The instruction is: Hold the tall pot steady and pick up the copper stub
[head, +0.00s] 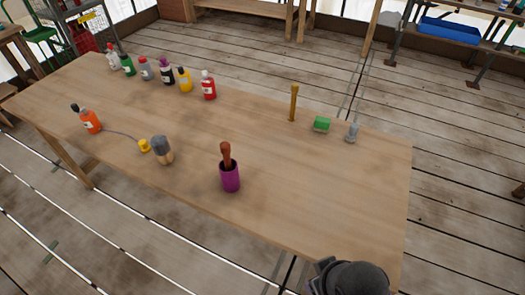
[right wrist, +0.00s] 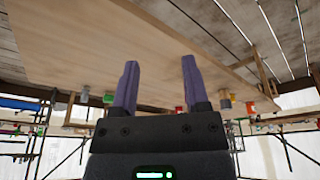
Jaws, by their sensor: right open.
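The tall pot is a purple cylinder (head: 230,180) standing upright near the front middle of the table in the head view. The copper stub (head: 226,153) is reddish brown and stands in it, its upper part sticking out of the mouth; its lower end is hidden inside. My right gripper (right wrist: 158,66) is open and empty in the right wrist view, its two purple-grey fingers apart. In the head view only a dark part of my right arm shows at the bottom right, well away from the pot. My left gripper is not in view.
A grey-topped piece (head: 162,150), yellow piece (head: 144,145) and orange bottle (head: 87,120) are left of the pot. Several bottles line the far left edge. A golden post (head: 293,103), green block (head: 321,124) and grey piece (head: 352,132) stand far right. The table right of the pot is clear.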

